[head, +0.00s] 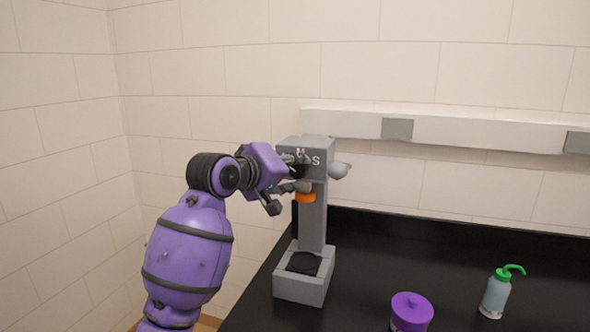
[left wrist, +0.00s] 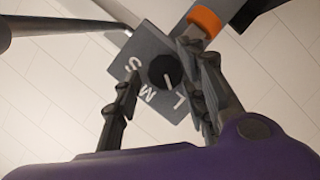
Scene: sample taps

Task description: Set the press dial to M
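The grey press (head: 314,215) stands on the black counter in the head view. Its head carries white letters, with M and S readable beside my gripper. The black round dial (left wrist: 164,70) shows in the left wrist view on the grey face, with S, M and L around it. Its white mark points down, seemingly between M and L; I cannot tell exactly. My left gripper (head: 290,174) is at the press head and hides the dial in the head view. In the left wrist view its fingers (left wrist: 160,64) are apart, one on each side of the dial, with no clear contact.
An orange ring (head: 306,196) sits under the press head, and a grey rounded knob or lever end (head: 340,170) sticks out to its right. A purple lidded jar (head: 411,312) and a green-topped wash bottle (head: 496,293) stand right on the counter (head: 400,250). A wall rail (head: 450,130) runs behind.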

